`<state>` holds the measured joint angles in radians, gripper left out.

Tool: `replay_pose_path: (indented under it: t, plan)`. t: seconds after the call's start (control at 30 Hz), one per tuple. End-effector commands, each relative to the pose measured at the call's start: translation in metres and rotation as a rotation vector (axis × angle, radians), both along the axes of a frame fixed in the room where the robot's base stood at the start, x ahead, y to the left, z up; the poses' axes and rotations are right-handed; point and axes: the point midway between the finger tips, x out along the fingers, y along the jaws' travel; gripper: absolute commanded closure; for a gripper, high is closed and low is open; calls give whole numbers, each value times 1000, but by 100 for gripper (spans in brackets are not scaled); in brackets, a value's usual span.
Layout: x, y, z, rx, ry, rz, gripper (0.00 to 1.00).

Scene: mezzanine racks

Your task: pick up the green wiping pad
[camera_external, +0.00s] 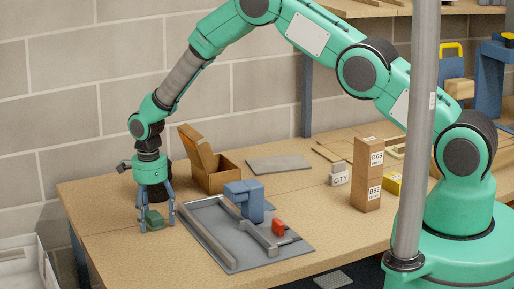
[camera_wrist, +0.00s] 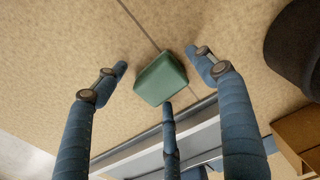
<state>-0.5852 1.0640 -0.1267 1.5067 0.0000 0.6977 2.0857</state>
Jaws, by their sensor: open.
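The green wiping pad (camera_external: 154,217) is a small block on the tan tabletop, near the table's left end. My gripper (camera_external: 157,222) points down over it with several blue fingers spread around it. In the wrist view the pad (camera_wrist: 161,79) lies between the open fingertips of my gripper (camera_wrist: 165,76). One finger's tip is close to the pad's lower edge; I cannot tell whether it touches. The other tips show gaps to the pad. Part of the pad is hidden by a finger in the external view.
A grey tray (camera_external: 217,246) with a blue block (camera_external: 246,203) and a red piece (camera_external: 278,227) lies just right of the pad. An open cardboard box (camera_external: 220,180) stands behind. Tall boxes (camera_external: 367,175) stand further right. Bare tabletop (camera_external: 100,205) lies to the left.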

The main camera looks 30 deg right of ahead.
Motion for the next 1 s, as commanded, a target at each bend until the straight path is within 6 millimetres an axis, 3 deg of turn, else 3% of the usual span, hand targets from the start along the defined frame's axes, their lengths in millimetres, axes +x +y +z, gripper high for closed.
replay_pose_path:
  t: [0.37, 0.63, 1.0]
  plan:
    - [0, 0, 0, 0, 0, 0, 32]
    - [0, 0, 0, 0, 0, 0, 84]
    - [0, 0, 2, 0, -1, 0, 85]
